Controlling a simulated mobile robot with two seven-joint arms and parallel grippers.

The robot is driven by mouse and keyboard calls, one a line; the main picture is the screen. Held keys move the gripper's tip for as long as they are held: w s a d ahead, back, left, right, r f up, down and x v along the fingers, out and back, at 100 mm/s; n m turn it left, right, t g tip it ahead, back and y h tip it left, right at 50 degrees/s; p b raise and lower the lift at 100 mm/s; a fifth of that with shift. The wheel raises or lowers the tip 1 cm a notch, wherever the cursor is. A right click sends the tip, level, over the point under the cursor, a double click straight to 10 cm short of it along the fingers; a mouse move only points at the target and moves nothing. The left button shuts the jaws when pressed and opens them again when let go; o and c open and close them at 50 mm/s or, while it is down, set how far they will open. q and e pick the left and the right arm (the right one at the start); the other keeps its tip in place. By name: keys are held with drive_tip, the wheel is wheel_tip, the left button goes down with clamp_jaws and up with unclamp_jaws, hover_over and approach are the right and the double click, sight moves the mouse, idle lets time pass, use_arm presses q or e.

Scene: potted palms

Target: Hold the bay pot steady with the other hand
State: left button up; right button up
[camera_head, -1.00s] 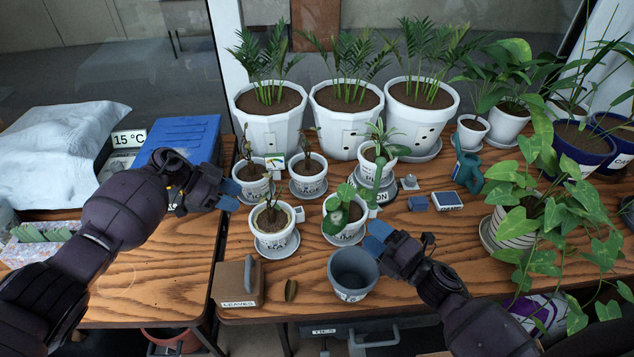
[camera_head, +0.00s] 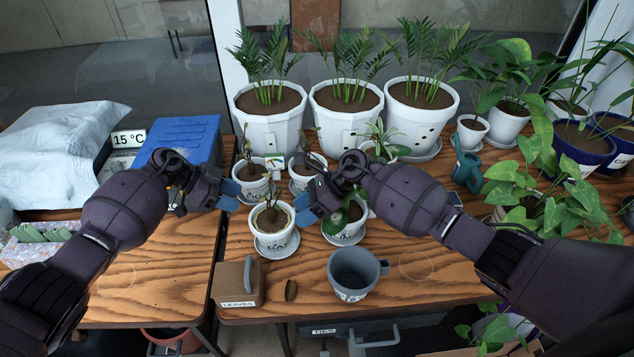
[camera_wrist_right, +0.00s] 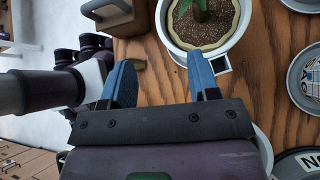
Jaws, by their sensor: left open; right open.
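The bay pot (camera_head: 273,241) is a white pot on a saucer with dark soil and a small plant; its label is only partly legible. It also shows at the top of the right wrist view (camera_wrist_right: 236,40), where its cream inner rim is clear. My right gripper (camera_head: 311,204) is open and empty just right of the bay pot's rim. In the right wrist view its blue fingers (camera_wrist_right: 162,80) point toward the pot, with one fingertip close to the rim; contact cannot be told. My left gripper (camera_head: 228,195) is open and empty, up and left of the pot.
A grey handled pot (camera_head: 354,276), a brown LEAVES box (camera_head: 237,284) and a brown pod (camera_head: 291,290) lie in front. Labelled small pots stand behind.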

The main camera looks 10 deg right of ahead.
drive_tip(key=w+d+r+n+h, duration=0.2)
drive_tip(key=w+d+n+h, duration=0.2)
drive_tip(key=w+d+h, duration=0.15)
drive_tip(key=shift+w+a+x, duration=0.1)
drive_tip(key=shift+w+x, duration=0.05)
drive_tip(key=shift+x, duration=1.75)
drive_tip(key=shift+w+a+x, duration=0.1)
drive_tip(key=shift+x, duration=1.8)
drive_tip(key=shift+w+a+x, duration=0.1)
drive_tip(key=shift+w+x, duration=0.05)
drive_tip(key=shift+x, duration=1.75)
drive_tip(key=shift+r, duration=0.1)
drive_tip(key=shift+c, duration=0.4)
clamp_jaws()
